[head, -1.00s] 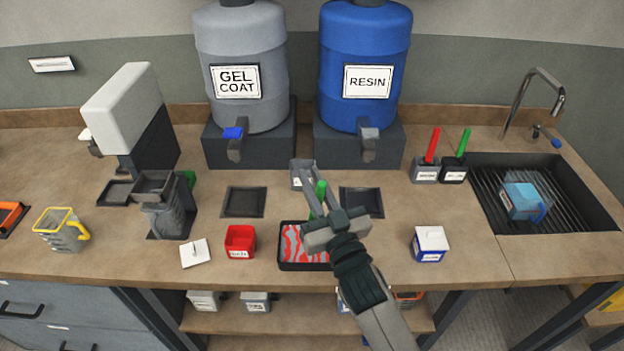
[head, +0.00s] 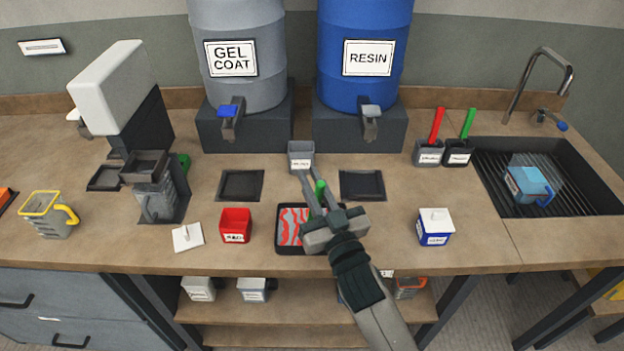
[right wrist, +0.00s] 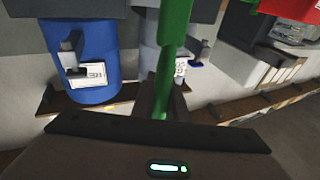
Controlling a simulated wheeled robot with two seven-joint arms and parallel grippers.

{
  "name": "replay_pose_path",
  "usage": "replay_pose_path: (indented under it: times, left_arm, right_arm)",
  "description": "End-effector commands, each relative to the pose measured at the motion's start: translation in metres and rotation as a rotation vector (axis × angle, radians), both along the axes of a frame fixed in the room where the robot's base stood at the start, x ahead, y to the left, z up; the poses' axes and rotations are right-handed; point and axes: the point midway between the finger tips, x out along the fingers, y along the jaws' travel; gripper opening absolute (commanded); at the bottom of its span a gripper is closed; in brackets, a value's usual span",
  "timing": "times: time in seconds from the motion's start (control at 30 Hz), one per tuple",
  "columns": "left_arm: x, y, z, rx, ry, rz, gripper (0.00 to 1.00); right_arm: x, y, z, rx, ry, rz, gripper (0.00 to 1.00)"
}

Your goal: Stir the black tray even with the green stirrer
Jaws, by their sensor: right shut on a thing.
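The black tray (head: 281,248) sits on the bench near its front edge. Its inside shows uneven red and pale grey streaks; its right part is hidden by my gripper. My right gripper (head: 318,197) is over the tray's right side, shut on the green stirrer (head: 319,188). The stirrer also shows large in the right wrist view (right wrist: 174,45), running down between the jaws. Its lower end is hidden, so I cannot tell whether it touches the tray's contents. My left gripper is not in view.
A red cup (head: 236,225) stands just left of the tray, with a white tile (head: 188,237) beyond. A blue-and-white tub (head: 435,227) stands to the right. A grey cup (head: 301,157) and dark square pads (head: 240,185) lie behind. Holders with red and green sticks (head: 467,124) stand back right.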

Motion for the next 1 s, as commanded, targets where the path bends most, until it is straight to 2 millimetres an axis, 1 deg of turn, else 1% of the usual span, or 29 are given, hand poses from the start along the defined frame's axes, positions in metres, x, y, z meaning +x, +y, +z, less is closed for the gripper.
replay_pose_path:
  times: [0.03,0.1,0.3,0.8,1.0]
  left_arm:
    - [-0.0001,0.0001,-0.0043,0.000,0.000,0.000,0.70]
    - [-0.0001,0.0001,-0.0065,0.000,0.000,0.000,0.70]
    - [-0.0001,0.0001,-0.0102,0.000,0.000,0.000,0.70]
    - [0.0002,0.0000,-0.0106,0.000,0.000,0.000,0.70]
    - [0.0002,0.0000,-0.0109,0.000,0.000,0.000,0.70]
  right_arm:
    - [0.0006,0.0005,-0.0053,0.001,0.000,0.000,0.00]
    - [0.0013,0.0009,-0.0087,0.001,0.000,0.000,0.00]
    - [0.0025,0.0017,-0.0142,0.002,0.001,0.000,0.00]
    - [0.0029,0.0018,-0.0152,0.001,0.000,0.000,0.00]
    - [0.0028,0.0050,-0.0153,0.001,0.000,0.000,0.00]
